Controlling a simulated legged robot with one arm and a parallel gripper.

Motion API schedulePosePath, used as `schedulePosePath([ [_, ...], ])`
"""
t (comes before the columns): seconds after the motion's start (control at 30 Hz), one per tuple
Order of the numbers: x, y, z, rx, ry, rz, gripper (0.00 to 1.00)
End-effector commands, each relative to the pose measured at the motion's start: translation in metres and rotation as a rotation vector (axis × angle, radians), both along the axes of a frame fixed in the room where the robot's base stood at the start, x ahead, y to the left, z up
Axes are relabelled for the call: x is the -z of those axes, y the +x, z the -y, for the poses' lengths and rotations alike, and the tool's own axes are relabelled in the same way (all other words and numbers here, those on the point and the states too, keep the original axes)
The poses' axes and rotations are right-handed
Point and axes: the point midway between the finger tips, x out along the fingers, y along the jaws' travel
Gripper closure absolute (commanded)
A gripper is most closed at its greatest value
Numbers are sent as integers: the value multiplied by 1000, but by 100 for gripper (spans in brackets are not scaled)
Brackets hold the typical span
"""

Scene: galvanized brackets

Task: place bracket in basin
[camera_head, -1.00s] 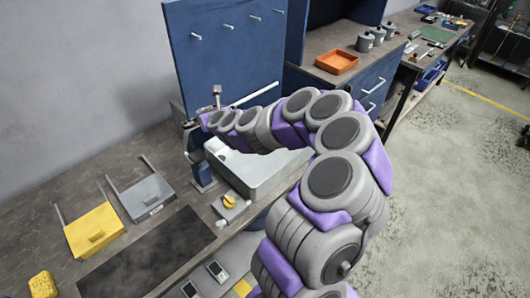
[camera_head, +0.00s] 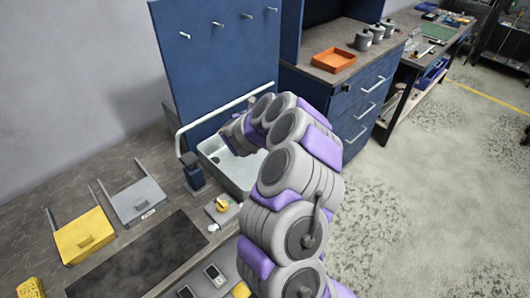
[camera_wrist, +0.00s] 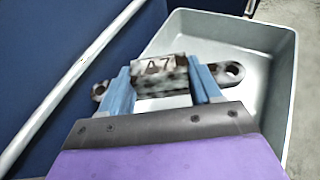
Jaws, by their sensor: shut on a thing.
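The bracket (camera_wrist: 160,84) is a grey metal block marked "A7" with a holed ear sticking out past each finger. In the wrist view my gripper (camera_wrist: 162,72) is shut on it, with one blue finger on each side. The basin (camera_wrist: 285,100) is a pale grey, open tub, and the bracket appears over its near left part; its height above the floor is unclear.
A pale rail (camera_head: 228,115) runs along the basin's back, before a blue pegboard (camera_head: 222,65).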

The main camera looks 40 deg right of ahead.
Motion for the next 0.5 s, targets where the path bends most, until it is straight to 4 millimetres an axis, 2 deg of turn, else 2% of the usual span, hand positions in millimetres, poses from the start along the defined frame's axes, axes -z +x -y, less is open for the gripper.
schedulePosePath([
  [0.1, 9, -7, 10, 102, -8, -4, 79],
  [0.3, 12, -26, 22, 333, -26, 3, 79],
  [0.5, 14, -45, 43, 521, -22, 6, 79],
])
